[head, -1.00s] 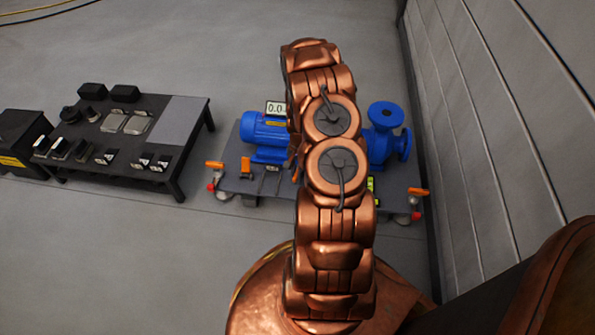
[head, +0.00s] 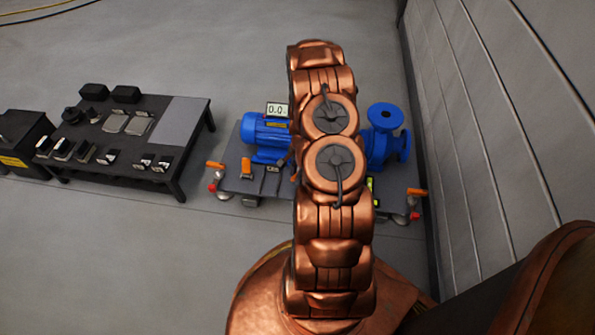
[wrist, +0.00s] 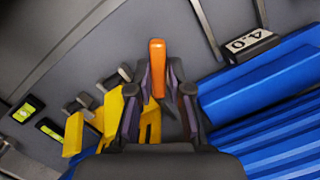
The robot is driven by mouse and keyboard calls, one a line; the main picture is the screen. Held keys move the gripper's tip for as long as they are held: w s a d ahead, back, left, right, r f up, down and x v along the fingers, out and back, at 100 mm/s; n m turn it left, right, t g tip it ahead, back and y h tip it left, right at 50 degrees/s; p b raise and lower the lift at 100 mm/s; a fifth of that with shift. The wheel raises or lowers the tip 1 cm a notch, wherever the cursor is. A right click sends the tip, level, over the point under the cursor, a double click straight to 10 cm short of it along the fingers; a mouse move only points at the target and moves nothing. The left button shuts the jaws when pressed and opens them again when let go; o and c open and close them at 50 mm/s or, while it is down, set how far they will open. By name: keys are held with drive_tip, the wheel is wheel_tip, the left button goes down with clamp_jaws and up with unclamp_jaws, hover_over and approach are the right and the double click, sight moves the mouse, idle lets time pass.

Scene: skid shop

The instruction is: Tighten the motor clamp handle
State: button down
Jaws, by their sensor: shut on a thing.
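An orange handle (wrist: 157,65), which looks like a clamp handle, stands between the fingers of my gripper (wrist: 160,88) in the wrist view. The fingers are closed on it. The blue motor (wrist: 265,90) lies to the right in the wrist view, and its finned body shows left of my arm in the head view (head: 264,129). In the head view my gripper is hidden by my arm. Another orange handle (head: 246,167) stands on the skid (head: 232,183), near the motor's left end.
A yellow part (wrist: 88,128) lies close left of my gripper. A blue pump (head: 385,145) stands right of my arm. A black table (head: 180,125) with tools is left; a wall (head: 490,120) is right.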

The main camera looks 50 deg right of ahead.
drive_tip(key=shift+w+a+r+m+p, duration=0.1)
drive_tip(key=shift+w+r+m+p, duration=0.1)
drive_tip(key=shift+m+p, duration=0.55)
drive_tip(key=shift+w+f+m+t, duration=0.1)
drive_tip(key=shift+m+t, duration=0.2)
drive_tip(key=shift+m, duration=0.15)
